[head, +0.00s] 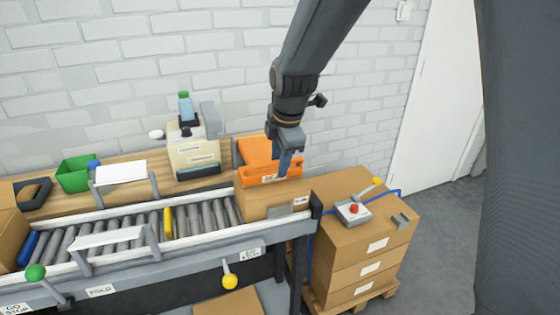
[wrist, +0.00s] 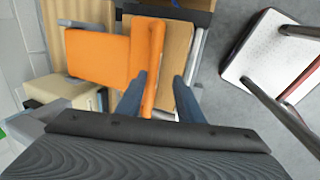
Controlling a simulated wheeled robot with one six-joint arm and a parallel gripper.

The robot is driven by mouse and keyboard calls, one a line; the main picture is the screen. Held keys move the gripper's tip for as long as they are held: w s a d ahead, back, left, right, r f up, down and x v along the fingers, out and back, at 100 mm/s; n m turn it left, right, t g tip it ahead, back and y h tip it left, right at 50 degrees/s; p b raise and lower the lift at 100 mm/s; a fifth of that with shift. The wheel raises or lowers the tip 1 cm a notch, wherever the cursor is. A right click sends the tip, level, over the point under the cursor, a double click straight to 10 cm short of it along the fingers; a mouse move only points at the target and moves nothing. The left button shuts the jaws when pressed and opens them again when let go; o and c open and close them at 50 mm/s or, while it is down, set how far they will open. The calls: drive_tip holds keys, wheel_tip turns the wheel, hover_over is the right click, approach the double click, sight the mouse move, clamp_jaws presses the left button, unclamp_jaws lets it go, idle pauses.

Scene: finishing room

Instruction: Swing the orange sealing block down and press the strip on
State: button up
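The orange sealing block (head: 258,150) is at the right end of the conveyor. It has a broad plate at the back and a labelled front bar just above a cardboard box (head: 262,205). I cannot tell whether the bar touches the box. In the wrist view the orange block (wrist: 97,58) fills the upper left, with its long bar running down beside the fingers. My gripper (head: 287,172) points down at the right part of the block. In the wrist view the fingers (wrist: 162,76) stand apart, with part of the orange bar showing between them. The strip cannot be made out.
A cream machine (head: 193,152) with a bottle on top stands left of the block. A green bin (head: 76,174) is further left. Conveyor rollers (head: 190,220) run left of the box. Stacked cartons (head: 365,245) with a red-button control box (head: 353,211) stand at right.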

idle(0.4)
drive_tip(key=b+v, duration=0.1)
drive_tip(key=v, duration=0.6)
drive_tip(key=shift+r, duration=0.4)
drive_tip(key=shift+s+d, duration=0.1)
drive_tip(key=shift+s, duration=0.05)
drive_tip(key=s+d+f+m+g, duration=0.1)
drive_tip(key=s+d+f+m, duration=0.5)
drive_tip(key=s+m, duration=0.3)
drive_tip(key=s+d+f+m+g+h, duration=0.1)
drive_tip(key=s+d+f+m, duration=0.6)
drive_tip(key=m, duration=0.5)
drive_tip(key=shift+s+f+g, duration=0.3)
drive_tip(key=shift+s+f, duration=0.15)
drive_tip(key=shift+s, duration=0.75)
drive_tip(key=shift+c, duration=0.5)
